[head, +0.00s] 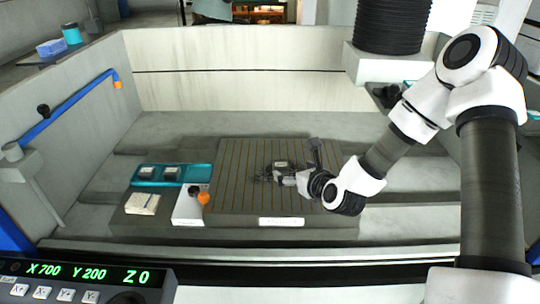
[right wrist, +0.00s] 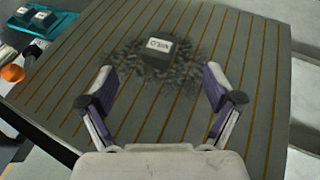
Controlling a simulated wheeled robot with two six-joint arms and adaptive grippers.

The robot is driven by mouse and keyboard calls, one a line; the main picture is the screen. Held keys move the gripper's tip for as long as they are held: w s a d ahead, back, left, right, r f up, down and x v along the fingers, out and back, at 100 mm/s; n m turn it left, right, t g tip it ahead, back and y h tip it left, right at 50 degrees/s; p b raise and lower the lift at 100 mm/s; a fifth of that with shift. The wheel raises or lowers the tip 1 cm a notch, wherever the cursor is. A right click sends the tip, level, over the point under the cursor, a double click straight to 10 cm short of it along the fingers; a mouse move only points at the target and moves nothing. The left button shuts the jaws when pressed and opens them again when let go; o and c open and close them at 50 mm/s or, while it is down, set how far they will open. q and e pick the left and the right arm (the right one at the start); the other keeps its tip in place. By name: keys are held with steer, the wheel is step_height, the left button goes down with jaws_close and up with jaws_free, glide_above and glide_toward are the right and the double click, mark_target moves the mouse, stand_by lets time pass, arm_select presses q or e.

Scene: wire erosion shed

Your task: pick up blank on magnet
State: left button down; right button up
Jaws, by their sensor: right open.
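The blank (right wrist: 158,50) is a small dark block with a white lettered label on top. It sits on the striped magnet plate (right wrist: 270,60), in a patch of dark shavings (right wrist: 185,72). In the head view the blank (head: 281,165) shows small near the middle of the magnet (head: 232,190). My right gripper (right wrist: 160,79) is open and empty above the magnet, with the blank ahead of its fingertips and between their lines. In the head view my right gripper (head: 280,178) comes in from the right, close to the blank. My left gripper is not in view.
Left of the magnet are a teal tray (head: 150,183) holding two small blocks, a white pad (head: 142,204), and a white plate (head: 186,211) with an orange knob (head: 203,198). A control panel (head: 85,282) fills the near left. Pale tank walls surround the area.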

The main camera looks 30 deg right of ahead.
mark_target(281, 165)
steer(key=shift+w+d+f, duration=0.1)
steer(key=shift+w+f, duration=0.05)
steer(key=shift+w, duration=0.45)
steer(key=shift+w+f, duration=0.15)
steer(key=shift+w, duration=0.2)
steer(key=shift+w+f+p, duration=0.2)
steer(key=shift+w+p, duration=0.2)
steer(key=shift+w, duration=0.1)
steer(key=x, duration=0.4)
steer(key=shift+w+d+f+p, duration=0.1)
steer(key=shift+w+f+p, duration=0.15)
steer(key=shift+f+p, duration=0.15)
steer(key=shift+s, duration=0.15)
steer(key=shift+s+r, duration=0.1)
steer(key=c, duration=0.3)
jaws_close()
